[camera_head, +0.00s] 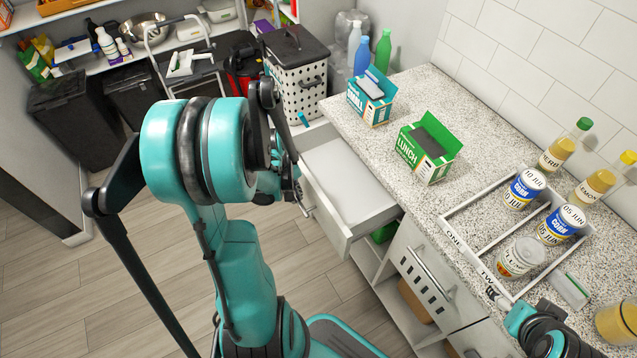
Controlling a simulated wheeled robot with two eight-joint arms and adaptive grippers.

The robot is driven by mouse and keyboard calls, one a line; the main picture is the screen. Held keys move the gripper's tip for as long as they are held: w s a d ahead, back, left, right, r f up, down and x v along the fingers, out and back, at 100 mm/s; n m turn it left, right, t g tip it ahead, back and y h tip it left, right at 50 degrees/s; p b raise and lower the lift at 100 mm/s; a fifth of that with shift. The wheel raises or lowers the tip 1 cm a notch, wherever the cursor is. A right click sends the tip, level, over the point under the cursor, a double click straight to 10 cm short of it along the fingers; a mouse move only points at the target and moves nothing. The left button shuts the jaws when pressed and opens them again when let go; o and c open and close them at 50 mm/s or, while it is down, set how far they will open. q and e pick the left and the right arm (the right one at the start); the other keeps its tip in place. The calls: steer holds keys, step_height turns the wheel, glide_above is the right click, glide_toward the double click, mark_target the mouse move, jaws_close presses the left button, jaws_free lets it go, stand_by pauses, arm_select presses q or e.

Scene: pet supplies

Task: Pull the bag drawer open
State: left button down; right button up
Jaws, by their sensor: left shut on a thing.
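The white drawer (342,236) under the counter stands partly pulled out, and its pale, empty-looking inside shows. Its metal handle (309,212) is on the front face, partly hidden by my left arm. My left gripper (297,192) is at this handle and shut on it; the fingertips are mostly hidden behind the arm. A teal box marked SMALL (370,97) and a green box marked LUNCH (428,149) stand on the counter above the drawer. My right gripper (496,296) is low at the right, by the divided tray; its fingers are too small to tell.
A divided white tray (468,203) holds cans on the speckled counter (480,120); bottles stand behind it. A dotted bin (297,85) stands beyond the drawer. A lower cabinet front (432,275) is right of it. The wooden floor before the drawer is open apart from my arm.

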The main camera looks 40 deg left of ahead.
arm_select(q)
steer(key=s+a, duration=0.2)
steer(key=s, duration=0.3)
steer(key=shift+s+a, duration=0.15)
steer(key=shift+s, duration=0.2)
steer(key=c, duration=1.9)
jaws_free()
steer(key=r, duration=0.4)
steer(key=s+r, duration=0.1)
steer(key=r, duration=0.3)
steer(key=s+a+r, duration=0.1)
steer(key=r, duration=0.2)
steer(key=shift+r, duration=0.4)
